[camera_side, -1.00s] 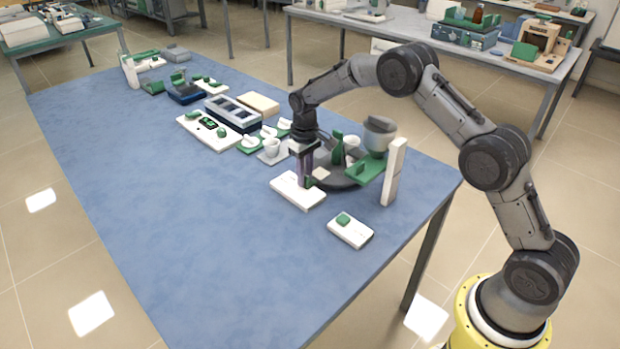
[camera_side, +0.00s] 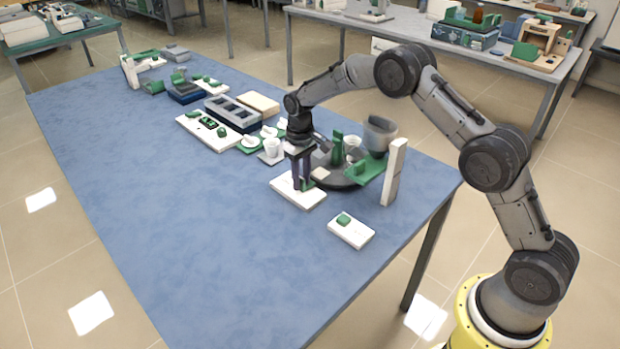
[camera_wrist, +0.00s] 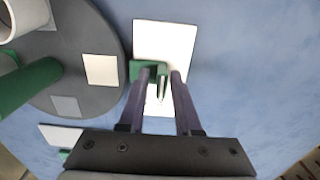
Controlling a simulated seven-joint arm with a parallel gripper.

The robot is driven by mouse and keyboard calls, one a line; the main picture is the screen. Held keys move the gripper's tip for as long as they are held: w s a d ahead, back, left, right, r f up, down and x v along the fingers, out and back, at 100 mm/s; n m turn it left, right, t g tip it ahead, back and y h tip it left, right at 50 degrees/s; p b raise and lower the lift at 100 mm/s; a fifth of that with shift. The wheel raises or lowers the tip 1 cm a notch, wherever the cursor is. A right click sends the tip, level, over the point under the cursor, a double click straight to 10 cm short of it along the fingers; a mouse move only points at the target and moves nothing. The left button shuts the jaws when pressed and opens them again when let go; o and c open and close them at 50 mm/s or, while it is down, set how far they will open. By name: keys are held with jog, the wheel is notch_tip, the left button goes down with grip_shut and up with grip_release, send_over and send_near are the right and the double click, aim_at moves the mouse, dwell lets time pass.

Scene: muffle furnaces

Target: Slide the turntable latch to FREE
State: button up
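The latch is a white plate (camera_side: 302,196) on the blue table, left of the round dark turntable (camera_side: 345,180), with a small green slider (camera_wrist: 136,70). In the wrist view, the slider sits near the middle of the white plate (camera_wrist: 165,38), with an upright green tab (camera_wrist: 162,80). My gripper (camera_wrist: 165,74) is low over the plate, its two dark fingers apart on either side of the tab. A white gap shows beside the right finger; left finger contact is unclear. In the side view my gripper (camera_side: 301,186) partly hides the slider. No FREE marking is readable.
The turntable carries a green post (camera_side: 337,150) and a white cup. A grey vessel on a green stand (camera_side: 368,170) and a white upright block (camera_side: 394,172) stand right. A white box with a green button (camera_side: 351,231) lies in front. Open table lies left.

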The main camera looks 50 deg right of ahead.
jog(key=shift+w+r, duration=0.1)
jog(key=shift+r, duration=2.9)
jog(key=s+r+t, duration=0.1)
jog(key=s+r, duration=0.1)
jog(key=r, duration=0.6)
jog(key=s+r+t, duration=0.2)
jog(key=r, duration=0.6)
jog(key=s+a+r+t, duration=0.2)
jog(key=s+r, duration=0.8)
jog(key=s, duration=0.2)
jog(key=s+t, duration=0.1)
jog(key=s, duration=1.3)
jog(key=s+f, duration=0.8)
jog(key=f, duration=0.1)
jog(key=shift+s+a, duration=0.25)
jog(key=shift+s, duration=0.15)
